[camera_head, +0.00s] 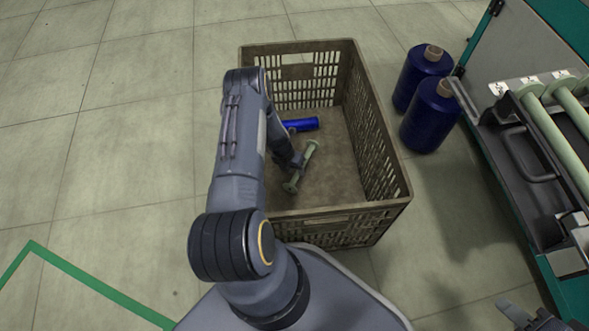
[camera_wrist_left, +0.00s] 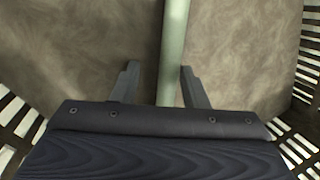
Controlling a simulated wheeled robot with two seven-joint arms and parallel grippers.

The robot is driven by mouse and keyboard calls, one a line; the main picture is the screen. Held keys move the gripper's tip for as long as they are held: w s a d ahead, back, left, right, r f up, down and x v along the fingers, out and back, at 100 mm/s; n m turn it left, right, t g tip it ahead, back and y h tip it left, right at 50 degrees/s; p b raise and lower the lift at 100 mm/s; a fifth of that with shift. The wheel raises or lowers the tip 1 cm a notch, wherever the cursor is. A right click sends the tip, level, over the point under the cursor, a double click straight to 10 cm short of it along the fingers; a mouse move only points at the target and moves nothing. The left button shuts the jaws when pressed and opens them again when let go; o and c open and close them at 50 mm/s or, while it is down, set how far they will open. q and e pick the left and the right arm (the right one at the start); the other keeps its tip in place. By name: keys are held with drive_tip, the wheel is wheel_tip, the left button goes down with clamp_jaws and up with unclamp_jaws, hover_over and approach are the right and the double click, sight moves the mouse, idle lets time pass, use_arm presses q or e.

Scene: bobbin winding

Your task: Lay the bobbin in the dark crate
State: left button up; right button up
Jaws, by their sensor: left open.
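The bobbin (camera_head: 302,165) is a pale green rod with flanged ends. It is inside the dark crate (camera_head: 384,140), over the crate's brown floor; I cannot tell whether it fully touches the floor. In the left wrist view the bobbin's rod (camera_wrist_left: 173,45) runs between the two fingers of my left gripper (camera_wrist_left: 159,68), which are apart, with a gap on the left side. My left arm reaches down into the crate and hides part of its left wall. Part of my right gripper (camera_head: 518,314) shows at the bottom right corner, away from the crate; its jaws are unclear.
A blue-wound bobbin (camera_head: 302,124) lies in the crate near its far side. Two large blue yarn cones (camera_head: 430,115) stand on the floor right of the crate. A machine with pale green rollers (camera_head: 556,140) stands at the right. The tiled floor at left is clear.

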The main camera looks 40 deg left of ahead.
use_arm(q)
drive_tip(key=p+v, duration=0.5)
drive_tip(key=v, duration=0.7)
drive_tip(key=d+r+m+t, duration=0.1)
drive_tip(key=d+r+m, duration=0.3)
drive_tip(key=r, duration=0.6)
drive_tip(key=w+d+r+m+h, duration=0.1)
drive_tip(key=d+r+m, duration=0.1)
drive_tip(key=r+m, duration=0.7)
drive_tip(key=d+r+m+t, duration=0.1)
drive_tip(key=d+r+m, duration=0.2)
drive_tip(key=r, duration=0.9)
drive_tip(key=s+d+r+m+t, duration=0.1)
drive_tip(key=s+d+r+m, duration=0.75)
drive_tip(key=r+m, duration=0.25)
drive_tip(key=s+d+r+m, duration=0.1)
drive_tip(key=s+d+m, duration=0.3)
drive_tip(key=s+m, duration=0.6)
drive_tip(key=shift+s+d+m+t, duration=0.3)
drive_tip(key=shift+s, duration=0.85)
drive_tip(key=shift+r, duration=0.1)
